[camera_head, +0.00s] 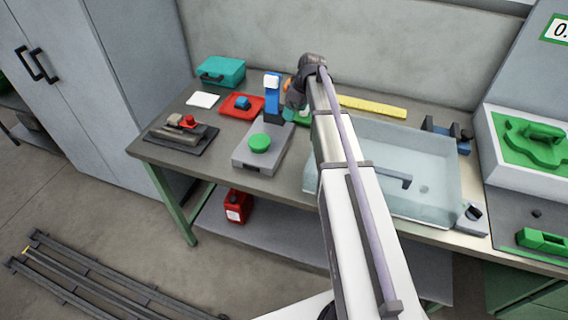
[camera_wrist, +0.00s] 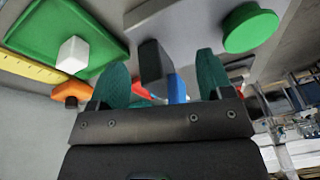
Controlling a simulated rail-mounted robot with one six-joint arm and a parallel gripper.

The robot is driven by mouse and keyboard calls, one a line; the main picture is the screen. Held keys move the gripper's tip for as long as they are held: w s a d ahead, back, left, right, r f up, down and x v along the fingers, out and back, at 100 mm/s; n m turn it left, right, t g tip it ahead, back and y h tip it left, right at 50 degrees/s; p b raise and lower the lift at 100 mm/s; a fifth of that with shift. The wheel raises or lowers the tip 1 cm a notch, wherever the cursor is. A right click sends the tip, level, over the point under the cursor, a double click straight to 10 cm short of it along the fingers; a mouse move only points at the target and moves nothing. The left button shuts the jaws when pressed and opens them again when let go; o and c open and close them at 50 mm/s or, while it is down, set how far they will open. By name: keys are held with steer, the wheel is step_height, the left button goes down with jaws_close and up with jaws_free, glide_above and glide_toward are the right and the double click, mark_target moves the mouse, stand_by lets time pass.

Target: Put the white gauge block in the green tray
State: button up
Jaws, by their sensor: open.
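The white gauge block (camera_wrist: 72,54) is in the green tray (camera_wrist: 108,42) in the wrist view, resting on its floor towards one side. In the head view a small part of the green tray (camera_head: 304,120) shows beside my arm; the block is hidden there. My gripper (camera_wrist: 164,80) has its two green fingers spread wide. It is open and apart from the block, which lies to the left of the fingers in the wrist view. In the head view my gripper (camera_head: 292,112) points down beside the tray, partly hidden by my wrist.
A blue post (camera_head: 272,88) stands on a grey base with a green disc (camera_head: 259,143). Left of it are a red tray (camera_head: 250,113) with a blue piece, a white pad (camera_head: 202,100) and a teal case (camera_head: 221,70). A yellow bar (camera_head: 372,106) and clear basin (camera_head: 430,165) lie right.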

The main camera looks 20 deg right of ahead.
steer(key=s+a+m+h, duration=0.1)
steer(key=s+a+m, duration=0.1)
steer(key=s+a, duration=0.3)
steer(key=s+a+m+g, duration=0.1)
steer(key=s+a, duration=0.4)
steer(key=s, duration=0.7)
steer(key=s+a+m+h, duration=0.1)
steer(key=s+a+m, duration=0.3)
steer(key=s, duration=0.5)
steer(key=shift+s+a+f+g+h, duration=0.25)
steer(key=shift+s+a+g+h, duration=0.1)
steer(key=shift+a, duration=0.2)
